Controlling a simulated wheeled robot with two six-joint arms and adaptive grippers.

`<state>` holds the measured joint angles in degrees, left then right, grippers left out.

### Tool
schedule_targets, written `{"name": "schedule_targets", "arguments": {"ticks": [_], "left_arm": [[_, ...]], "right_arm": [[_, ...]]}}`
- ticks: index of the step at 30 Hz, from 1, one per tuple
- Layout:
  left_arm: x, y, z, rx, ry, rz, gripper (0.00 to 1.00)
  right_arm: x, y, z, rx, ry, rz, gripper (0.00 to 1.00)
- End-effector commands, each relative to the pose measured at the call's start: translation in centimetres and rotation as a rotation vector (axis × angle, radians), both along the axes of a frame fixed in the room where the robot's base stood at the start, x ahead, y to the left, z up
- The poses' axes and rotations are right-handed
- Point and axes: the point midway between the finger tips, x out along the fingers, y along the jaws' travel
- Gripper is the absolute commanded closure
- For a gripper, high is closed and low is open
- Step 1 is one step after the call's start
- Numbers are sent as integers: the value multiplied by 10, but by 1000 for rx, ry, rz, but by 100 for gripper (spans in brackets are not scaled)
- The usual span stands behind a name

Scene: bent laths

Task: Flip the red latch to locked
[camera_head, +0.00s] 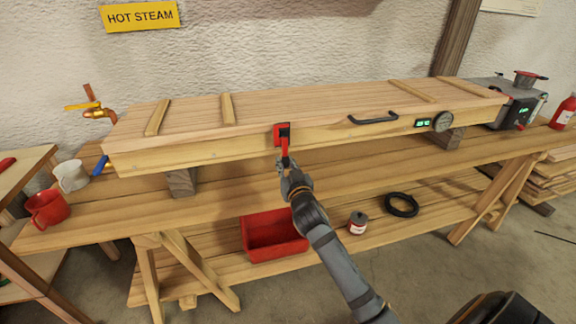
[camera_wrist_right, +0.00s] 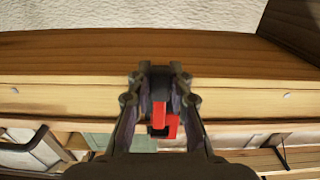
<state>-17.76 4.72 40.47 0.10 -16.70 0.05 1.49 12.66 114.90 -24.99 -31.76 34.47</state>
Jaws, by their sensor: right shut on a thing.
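The red latch (camera_head: 283,133) sits on the front of the long wooden steam box (camera_head: 200,148), with its red lever hanging down from a dark mount. My right gripper (camera_head: 285,166) reaches up from below and is shut on the lower part of the lever. In the right wrist view the red latch (camera_wrist_right: 160,115) shows between the two fingers of my right gripper (camera_wrist_right: 159,100). The fingers hide part of the lever's end. My left gripper is not in view.
Red mug (camera_head: 47,209) and white mug (camera_head: 71,176) stand at left. A red bin (camera_head: 273,238) is below the bench.

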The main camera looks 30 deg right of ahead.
Motion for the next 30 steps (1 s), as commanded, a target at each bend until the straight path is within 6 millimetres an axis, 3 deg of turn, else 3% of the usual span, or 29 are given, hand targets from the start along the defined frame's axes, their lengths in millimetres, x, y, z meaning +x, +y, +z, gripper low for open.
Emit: {"name": "schedule_targets", "arguments": {"ticks": [6,15,16,21,30], "left_arm": [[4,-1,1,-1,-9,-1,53],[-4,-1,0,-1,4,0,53],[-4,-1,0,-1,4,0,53],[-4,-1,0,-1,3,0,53],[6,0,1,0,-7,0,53]], "right_arm": [[0,1,-2,21,0,-1,100],[0,1,-2,23,0,0,100],[0,1,-2,23,0,0,78],[0,1,-2,20,-1,0,57],[-1,2,-1,18,-2,0,57]]}}
